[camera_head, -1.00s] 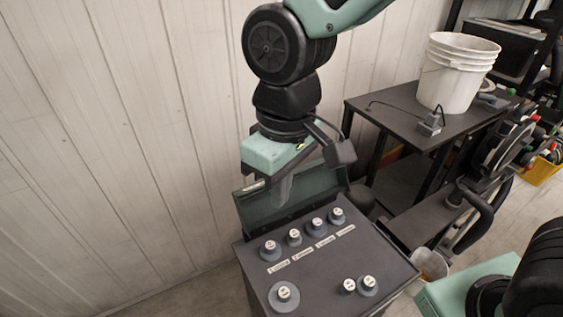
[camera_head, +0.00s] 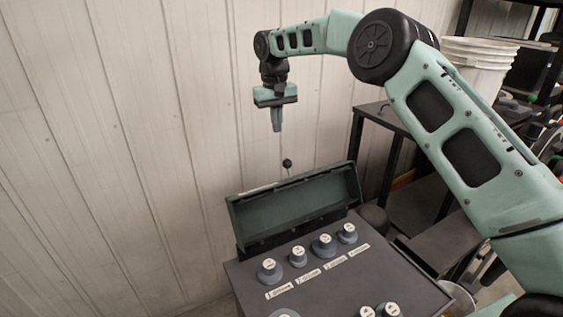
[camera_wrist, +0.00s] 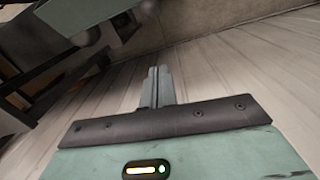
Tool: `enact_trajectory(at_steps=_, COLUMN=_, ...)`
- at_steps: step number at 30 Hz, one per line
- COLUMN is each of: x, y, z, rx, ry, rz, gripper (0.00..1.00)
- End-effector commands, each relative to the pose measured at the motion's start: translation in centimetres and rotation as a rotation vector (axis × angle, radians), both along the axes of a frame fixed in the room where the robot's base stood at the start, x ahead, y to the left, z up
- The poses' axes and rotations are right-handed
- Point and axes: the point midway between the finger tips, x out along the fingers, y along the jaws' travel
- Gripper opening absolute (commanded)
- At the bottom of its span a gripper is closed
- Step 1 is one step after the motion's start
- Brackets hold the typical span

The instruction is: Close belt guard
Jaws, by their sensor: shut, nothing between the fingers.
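The belt guard (camera_head: 300,205) looks like a dark green, shallow tray-like cover. It stands raised and tilted at the back edge of the dark grey machine box (camera_head: 345,277), its hollow side facing me. A black ball knob on a thin stem (camera_head: 287,163) shows just above the guard's top edge; I cannot tell whether it belongs to the guard. My gripper (camera_head: 277,130) points down, shut and empty, above and apart from the guard, near the wall. In the wrist view its fingertips (camera_wrist: 158,72) are together, with a grey-green panel (camera_wrist: 82,12) at the upper left.
Several round grey knobs with white caps (camera_head: 298,257) stand on the box top behind white labels. A dark side table (camera_head: 385,117) with white buckets (camera_head: 470,68) is at the right, partly behind my arm. A pale panelled wall (camera_head: 120,130) closes off the back and left.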

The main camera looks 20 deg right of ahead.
Motion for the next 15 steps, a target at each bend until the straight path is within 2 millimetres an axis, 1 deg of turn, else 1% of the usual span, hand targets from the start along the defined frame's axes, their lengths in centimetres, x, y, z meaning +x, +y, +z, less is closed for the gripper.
enact_trajectory(at_steps=5, x=0.0, y=-0.2, z=-1.6, rx=-0.001, ry=0.004, rz=-0.002, gripper=0.00)
enact_trajectory(at_steps=8, x=-0.1, y=-0.2, z=-3.3, rx=-0.001, ry=0.006, rz=-0.001, gripper=0.00)
enact_trajectory(at_steps=15, x=-0.2, y=-0.4, z=-8.2, rx=0.001, ry=0.004, rz=0.000, gripper=0.00)
